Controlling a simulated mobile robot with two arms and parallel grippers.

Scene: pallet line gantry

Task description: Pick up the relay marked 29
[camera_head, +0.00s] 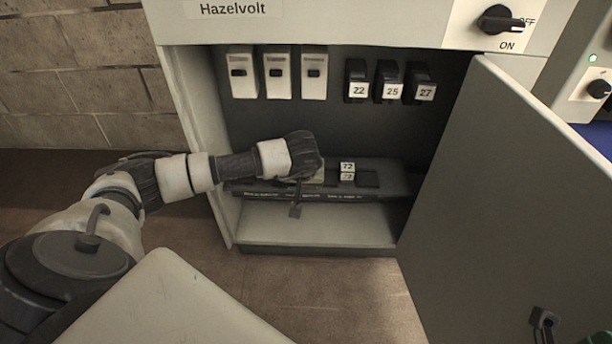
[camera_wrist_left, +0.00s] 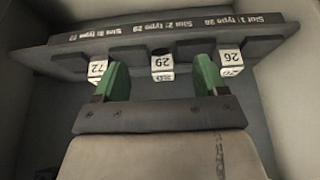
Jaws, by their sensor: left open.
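The relay marked 29 (camera_wrist_left: 162,62) shows in the left wrist view, seated in the dark tray or rack in the middle of its row. My left gripper (camera_wrist_left: 160,74) is open, its two green fingers on either side of this relay with gaps showing. In the head view my left arm reaches into the open cabinet, and its hand (camera_head: 303,158) covers part of the shelf, so the relay is mostly hidden there.
Relays labelled 72 (camera_wrist_left: 98,69) and 26 (camera_wrist_left: 231,62) sit either side. The dark rack (camera_head: 375,192) bears printed slot labels. Relays 22 (camera_head: 358,89), 25 (camera_head: 392,90) and 27 (camera_head: 426,92) hang above. The open cabinet door (camera_head: 500,200) stands at the right.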

